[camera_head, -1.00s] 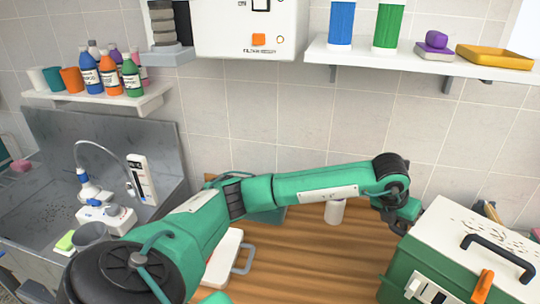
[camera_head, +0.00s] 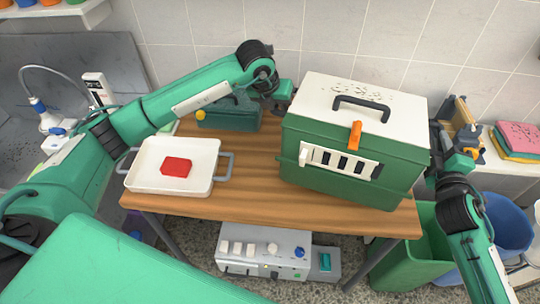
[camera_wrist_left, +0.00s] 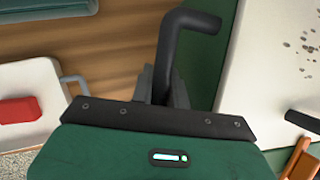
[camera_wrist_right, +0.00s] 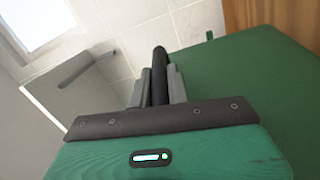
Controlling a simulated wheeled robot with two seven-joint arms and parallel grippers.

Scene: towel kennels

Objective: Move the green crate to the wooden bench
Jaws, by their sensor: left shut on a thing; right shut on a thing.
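The green crate (camera_head: 345,185) has a white lid with a black top handle, an orange latch and a slotted white front panel. In the head view it is upright over the right part of the wooden bench (camera_head: 240,205). I cannot tell whether its base touches the wood. My left gripper (camera_head: 284,95) is shut on a black side handle (camera_wrist_left: 178,50) at the crate's left. My right gripper (camera_head: 446,160) is shut on a dark side handle (camera_wrist_right: 160,65) at the crate's right. The crate's back and underside are hidden.
A white tray (camera_head: 140,178) holding a red block (camera_head: 177,167) stands on the bench's left. A dark green box (camera_head: 228,118) is at the back. A green bin (camera_head: 405,262) and blue tub (camera_head: 500,225) stand at lower right. A tiled wall is behind.

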